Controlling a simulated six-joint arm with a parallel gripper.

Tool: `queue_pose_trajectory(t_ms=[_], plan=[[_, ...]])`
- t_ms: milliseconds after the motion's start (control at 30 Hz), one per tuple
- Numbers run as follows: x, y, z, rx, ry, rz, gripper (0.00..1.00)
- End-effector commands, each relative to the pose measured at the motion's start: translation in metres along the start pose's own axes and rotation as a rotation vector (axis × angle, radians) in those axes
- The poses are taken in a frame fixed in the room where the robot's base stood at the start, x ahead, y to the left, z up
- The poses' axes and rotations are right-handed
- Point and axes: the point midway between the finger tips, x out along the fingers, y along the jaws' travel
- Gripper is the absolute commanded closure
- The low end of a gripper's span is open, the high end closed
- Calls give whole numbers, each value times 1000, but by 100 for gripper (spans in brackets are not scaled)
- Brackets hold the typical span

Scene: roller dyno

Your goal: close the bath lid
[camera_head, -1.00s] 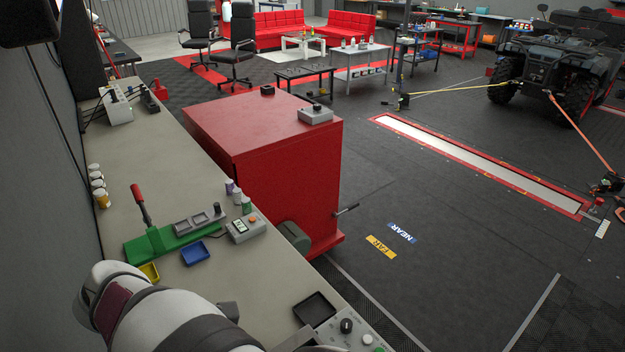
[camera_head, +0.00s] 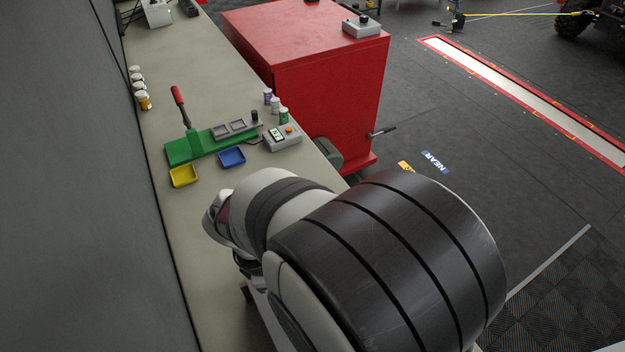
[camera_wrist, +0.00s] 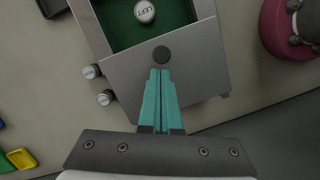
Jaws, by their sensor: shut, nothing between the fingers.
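In the wrist view, the bath is a grey metal box (camera_wrist: 88,28) with a green interior (camera_wrist: 122,30). A white round piece marked "LEFT" (camera_wrist: 145,12) sits inside. A flat grey plate, seemingly the lid (camera_wrist: 195,62), covers the near part and leaves the green part uncovered. A dark round knob (camera_wrist: 161,53) stands on the plate near its edge with the opening. My gripper (camera_wrist: 160,75) has teal fingers, shut and empty, with the tips right beside the knob; I cannot tell if they touch. In the head view, my arm hides the bath and gripper.
A magenta round object (camera_wrist: 285,28) stands to the right. On the bench are a green lever fixture (camera_head: 190,148), a blue tray (camera_head: 232,157) and a yellow tray (camera_head: 184,176). A red cabinet (camera_head: 325,85) stands beside the bench.

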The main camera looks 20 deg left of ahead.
Motion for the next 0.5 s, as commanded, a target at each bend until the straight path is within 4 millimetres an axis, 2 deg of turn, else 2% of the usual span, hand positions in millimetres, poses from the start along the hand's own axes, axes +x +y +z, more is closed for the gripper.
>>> queue_pose_trajectory(t_ms=[133,400,500], plan=[[3,6,12,4,0,0,100],[18,35,70,6,-1,-1,100],[21,42,84,4,-1,-1,100]])
